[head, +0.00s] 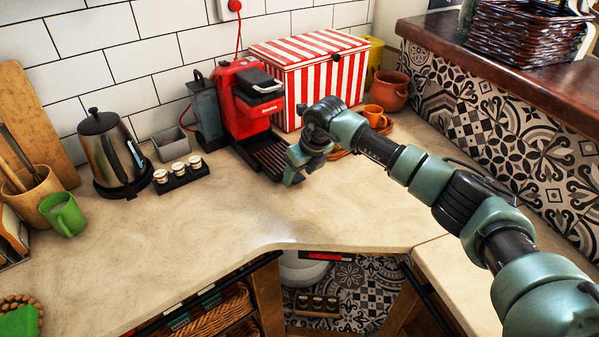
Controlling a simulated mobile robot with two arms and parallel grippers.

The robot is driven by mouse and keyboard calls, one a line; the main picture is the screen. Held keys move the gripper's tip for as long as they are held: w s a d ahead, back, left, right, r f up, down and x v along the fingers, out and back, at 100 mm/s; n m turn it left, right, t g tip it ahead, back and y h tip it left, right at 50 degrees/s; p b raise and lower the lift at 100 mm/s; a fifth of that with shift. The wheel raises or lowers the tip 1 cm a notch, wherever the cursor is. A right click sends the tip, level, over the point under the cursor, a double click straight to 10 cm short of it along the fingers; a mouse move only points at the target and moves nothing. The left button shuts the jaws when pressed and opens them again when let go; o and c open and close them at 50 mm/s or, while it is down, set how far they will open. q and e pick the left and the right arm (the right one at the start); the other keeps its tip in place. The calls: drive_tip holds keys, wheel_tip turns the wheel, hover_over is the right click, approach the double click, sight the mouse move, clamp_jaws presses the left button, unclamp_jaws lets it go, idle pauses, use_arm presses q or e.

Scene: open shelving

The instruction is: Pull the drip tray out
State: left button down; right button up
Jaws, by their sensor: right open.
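The red coffee machine (243,102) stands on the counter in the back middle, with its front facing the lower right. Its dark slatted drip tray (270,153) sits at the machine's base and extends forward on the counter. My right gripper (291,180) is at the tray's front right end, low over the counter, and is open. The gripper and wrist hide part of the tray's front right side. I cannot tell whether the fingers touch the tray. My left gripper is not in view.
A red-striped box (312,75) stands behind my right wrist. An orange cup (375,115) and a clay pot (391,90) stand to its right. A capsule holder (181,176) and kettle (112,150) stand at left. The counter (230,215) before the machine is clear.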

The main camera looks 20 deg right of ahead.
drive_tip(key=shift+v, duration=0.8)
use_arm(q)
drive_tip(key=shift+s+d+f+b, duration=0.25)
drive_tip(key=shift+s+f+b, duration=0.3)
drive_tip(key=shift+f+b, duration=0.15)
use_arm(e)
drive_tip(key=v, duration=0.6)
drive_tip(key=shift+r, duration=0.15)
drive_tip(key=shift+s, duration=0.1)
